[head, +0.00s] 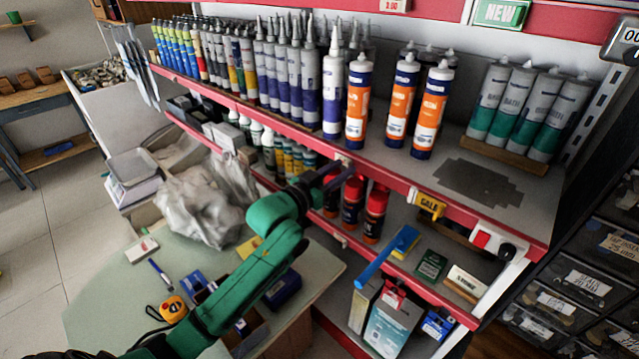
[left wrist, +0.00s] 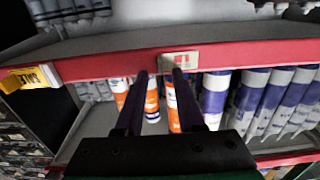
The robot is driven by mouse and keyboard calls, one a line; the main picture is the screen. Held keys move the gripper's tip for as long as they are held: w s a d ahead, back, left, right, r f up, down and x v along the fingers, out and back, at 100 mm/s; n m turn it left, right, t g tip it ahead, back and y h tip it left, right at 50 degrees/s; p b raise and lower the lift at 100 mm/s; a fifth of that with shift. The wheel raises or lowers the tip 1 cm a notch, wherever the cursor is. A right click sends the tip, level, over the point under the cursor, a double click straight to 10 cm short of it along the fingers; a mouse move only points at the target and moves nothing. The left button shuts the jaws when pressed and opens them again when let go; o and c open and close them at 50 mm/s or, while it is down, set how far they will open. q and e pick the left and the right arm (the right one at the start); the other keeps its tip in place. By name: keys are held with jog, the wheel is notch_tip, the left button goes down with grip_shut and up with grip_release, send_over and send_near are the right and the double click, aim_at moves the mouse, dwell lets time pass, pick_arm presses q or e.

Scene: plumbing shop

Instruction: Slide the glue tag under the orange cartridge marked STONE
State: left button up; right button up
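Three white-and-orange cartridges with blue caps stand side by side on the main shelf: left (head: 358,105), middle (head: 400,100) and right (head: 431,110). Their print is too small to tell which says STONE. A small pale tag with a red mark (left wrist: 180,61) sits on the red shelf rail (left wrist: 105,67) in the left wrist view, which looks upside down. In the head view it shows only faintly near the gripper. My left gripper (left wrist: 160,72) is open, its dark fingers apart, one fingertip overlapping the tag's edge in view; contact is unclear. My right gripper is out of view.
White-and-purple cartridges (head: 333,95) stand left of the orange ones. Grey-and-green cartridges (head: 530,110) stand at the right. A yellow sale sign (head: 428,205) juts from the rail to the right. Red-capped cans (head: 374,215) stand below, near my left gripper.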

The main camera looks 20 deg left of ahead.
pick_arm(q)
jog(key=b+v, duration=0.3)
jog(key=v, duration=1)
jog(key=shift+s+d, duration=0.15)
jog(key=shift+s, duration=0.05)
